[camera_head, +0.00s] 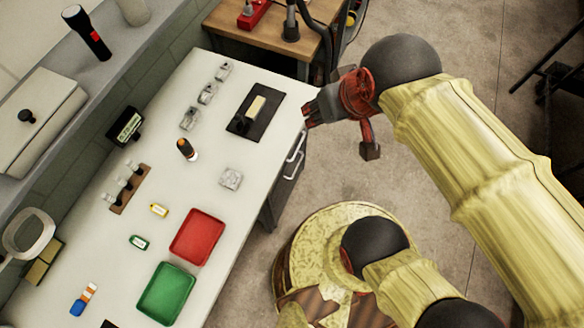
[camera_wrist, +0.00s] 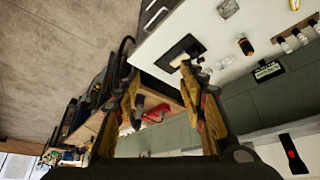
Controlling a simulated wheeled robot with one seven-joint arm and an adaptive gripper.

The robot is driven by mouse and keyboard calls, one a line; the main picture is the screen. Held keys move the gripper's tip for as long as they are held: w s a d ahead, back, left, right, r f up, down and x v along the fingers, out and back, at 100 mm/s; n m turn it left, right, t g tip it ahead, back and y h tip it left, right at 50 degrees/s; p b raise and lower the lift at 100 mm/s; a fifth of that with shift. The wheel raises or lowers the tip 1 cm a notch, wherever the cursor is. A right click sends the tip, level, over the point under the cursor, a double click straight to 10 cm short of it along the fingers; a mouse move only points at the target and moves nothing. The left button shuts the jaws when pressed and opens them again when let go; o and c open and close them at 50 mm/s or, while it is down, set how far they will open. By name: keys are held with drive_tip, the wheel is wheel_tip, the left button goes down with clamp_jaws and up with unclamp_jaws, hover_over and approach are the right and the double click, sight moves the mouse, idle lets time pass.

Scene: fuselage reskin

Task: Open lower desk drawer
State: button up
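The white desk (camera_head: 232,180) has a grey drawer unit under its right edge. An upper handle (camera_head: 297,146) and a lower drawer handle (camera_head: 293,167) show there as pale bars, and both drawers look shut. Pale handles (camera_wrist: 152,12) also show at the top edge of the wrist view. My gripper (camera_head: 312,112) is beside the desk's far right corner, apart from the handles in the picture. In the wrist view its two fingers (camera_wrist: 162,78) are spread wide with nothing held between them. The drawer front is seen steeply from above, so much of it is hidden.
A red tray (camera_head: 197,237), a green tray (camera_head: 166,293) and a black mat (camera_head: 255,112) lie on the desk. A wooden bench (camera_head: 265,35) stands beyond its far end. Concrete floor (camera_head: 345,165) is clear right of the drawers.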

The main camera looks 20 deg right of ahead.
drive_tip(key=d+f+m+g, duration=0.1)
drive_tip(key=d+f, duration=0.1)
drive_tip(key=f, duration=0.2)
drive_tip(key=w+d+f+m+g+b, duration=0.1)
drive_tip(key=d+f+g, duration=0.1)
drive_tip(key=f, duration=0.3)
drive_tip(key=d+f+m+g, duration=0.1)
drive_tip(key=d+f, duration=0.1)
drive_tip(key=f, duration=0.2)
drive_tip(key=shift+w+d+f+g+b, duration=0.15)
drive_tip(key=shift+w+f+g+b, duration=0.1)
drive_tip(key=shift+w+g+b, duration=0.15)
drive_tip(key=c, duration=0.6)
drive_tip(key=n+t+y+b, duration=0.5)
drive_tip(key=n+t+y, duration=0.55)
drive_tip(key=n, duration=1.95)
approach(297, 167)
drive_tip(key=w+a+f, duration=0.1)
drive_tip(key=w, duration=0.1)
drive_tip(key=shift+y, duration=0.25)
drive_tip(key=shift+b+x, duration=0.6)
drive_tip(key=shift+x, duration=3.35)
drive_tip(key=shift+s+f, duration=0.1)
drive_tip(key=shift+f, duration=0.1)
clamp_jaws()
